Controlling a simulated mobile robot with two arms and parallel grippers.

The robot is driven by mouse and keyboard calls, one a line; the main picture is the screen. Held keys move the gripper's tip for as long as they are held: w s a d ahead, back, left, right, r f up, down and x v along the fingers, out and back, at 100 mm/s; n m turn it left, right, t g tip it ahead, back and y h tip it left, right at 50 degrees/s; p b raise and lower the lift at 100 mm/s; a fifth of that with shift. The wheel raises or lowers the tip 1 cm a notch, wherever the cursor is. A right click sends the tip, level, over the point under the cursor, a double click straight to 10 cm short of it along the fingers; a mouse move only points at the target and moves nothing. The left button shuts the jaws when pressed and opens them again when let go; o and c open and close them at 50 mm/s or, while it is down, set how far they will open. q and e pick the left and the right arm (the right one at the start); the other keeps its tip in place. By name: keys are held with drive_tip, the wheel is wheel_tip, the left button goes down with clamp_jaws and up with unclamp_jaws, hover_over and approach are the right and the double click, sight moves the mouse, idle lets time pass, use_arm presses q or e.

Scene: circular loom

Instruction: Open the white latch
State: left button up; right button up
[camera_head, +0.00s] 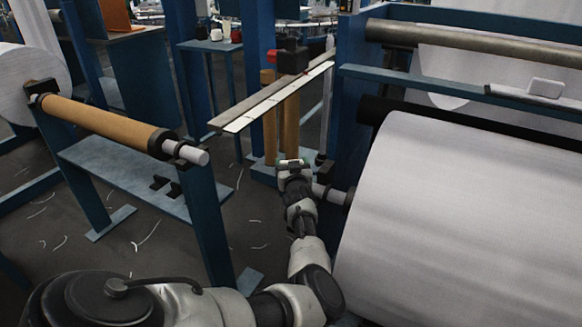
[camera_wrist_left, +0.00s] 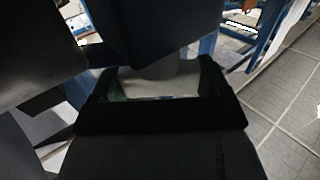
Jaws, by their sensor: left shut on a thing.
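My left gripper (camera_head: 292,163) is at the end of the arm reaching up from the bottom, beside the left end of the large white fabric roll. In the left wrist view its dark fingers (camera_wrist_left: 160,105) are closed around a pale whitish piece (camera_wrist_left: 165,82), which fits the white latch, but I cannot tell its full shape. In the head view the fingers hide most of it. A grey shaft end (camera_head: 325,192) sticks out just right of the gripper. My right gripper is not in view.
The large white fabric roll (camera_head: 470,220) fills the right side. A brown roller (camera_head: 105,125) on blue posts stands to the left. A long narrow flat bar (camera_head: 270,97) lies above and behind the gripper. Floor with scattered scraps is open between the frames.

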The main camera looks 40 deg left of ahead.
use_arm(q)
drive_tip(key=shift+g, duration=0.3)
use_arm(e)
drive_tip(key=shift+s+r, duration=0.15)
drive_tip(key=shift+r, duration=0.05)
use_arm(q)
drive_tip(key=o, duration=1.2)
drive_tip(key=shift+o, duration=0.2)
drive_tip(key=shift+t, duration=0.5)
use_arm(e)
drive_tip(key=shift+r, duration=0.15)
